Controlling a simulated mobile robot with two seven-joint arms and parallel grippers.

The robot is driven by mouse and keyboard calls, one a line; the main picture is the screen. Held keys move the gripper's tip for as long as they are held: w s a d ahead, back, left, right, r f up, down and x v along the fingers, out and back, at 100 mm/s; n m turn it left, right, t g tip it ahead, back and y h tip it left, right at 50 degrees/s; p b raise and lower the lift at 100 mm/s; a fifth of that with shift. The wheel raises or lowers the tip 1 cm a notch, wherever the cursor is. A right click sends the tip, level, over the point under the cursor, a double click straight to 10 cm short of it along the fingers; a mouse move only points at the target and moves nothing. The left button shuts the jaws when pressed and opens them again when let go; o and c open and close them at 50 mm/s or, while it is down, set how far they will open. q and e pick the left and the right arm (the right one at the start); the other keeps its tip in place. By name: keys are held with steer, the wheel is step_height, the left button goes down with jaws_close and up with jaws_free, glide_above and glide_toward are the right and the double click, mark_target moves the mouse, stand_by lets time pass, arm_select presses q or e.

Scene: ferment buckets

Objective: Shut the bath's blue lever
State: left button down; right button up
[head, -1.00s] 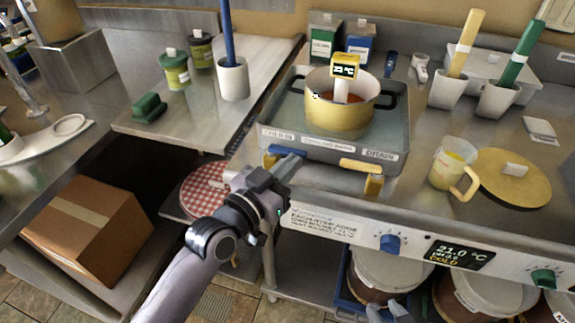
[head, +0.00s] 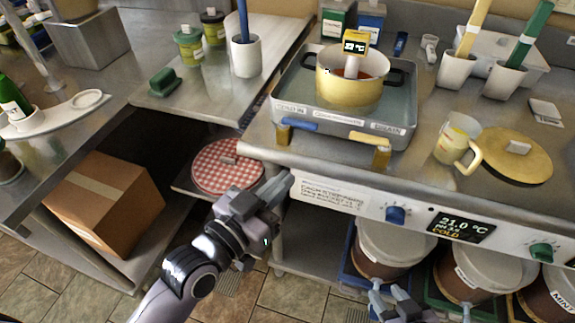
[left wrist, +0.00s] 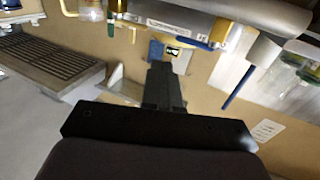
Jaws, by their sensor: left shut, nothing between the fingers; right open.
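The bath (head: 408,118) is a grey metal tray of water on the counter, with labels along its front. Its blue lever (head: 302,125) lies sideways along the bath's front at the left, its brass valve under its left end. The yellow lever (head: 368,138) lies likewise at the right. My left gripper (head: 281,186) is shut and empty, below and in front of the blue lever, near the counter edge and apart from the lever. In the left wrist view the blue lever (left wrist: 195,42) shows beyond the shut fingers (left wrist: 165,85). My right gripper (head: 402,297) is open, low at the bottom edge.
A gold pot (head: 350,92) stands in the bath. A measuring jug (head: 455,142) and gold lid (head: 517,155) lie to the right. Below the counter front, with its blue knob (head: 396,215), are lidded buckets (head: 395,248). A checkered round (head: 226,168) lies on the lower left shelf.

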arm_select(q)
steer(key=shift+s+a, duration=0.25)
steer(key=shift+s, duration=0.55)
